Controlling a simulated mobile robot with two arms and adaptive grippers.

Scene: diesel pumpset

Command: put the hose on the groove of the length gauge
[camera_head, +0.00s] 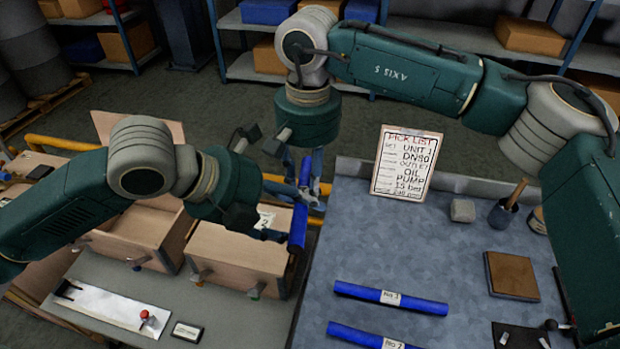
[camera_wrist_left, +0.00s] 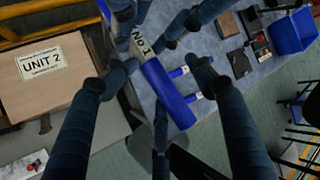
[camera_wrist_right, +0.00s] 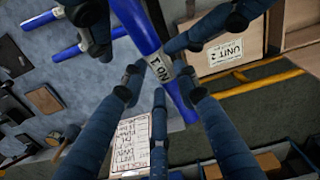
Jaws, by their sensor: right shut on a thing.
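A blue hose (camera_head: 299,222) with a white "NO 1" label hangs tilted near the middle of the head view. My right gripper (camera_head: 303,185) is shut on it near its upper part. The hose crosses between the right fingers in the right wrist view (camera_wrist_right: 180,95). My left gripper (camera_head: 268,222) is beside the hose, its fingers spread. In the left wrist view the hose (camera_wrist_left: 165,92) lies beyond those fingers (camera_wrist_left: 158,80), and I see no grip on it. A pale flat plate with a red knob, apparently the length gauge (camera_head: 105,307), lies at the lower left; its groove is unclear.
Two more blue hoses, one labelled (camera_head: 390,298) and one in front (camera_head: 370,336), lie on the blue-grey bench (camera_head: 330,255). Wooden boxes (camera_head: 235,258) stand behind the gauge. A pick list (camera_head: 402,163) stands at the bench's back; a brown block (camera_head: 511,275) lies right.

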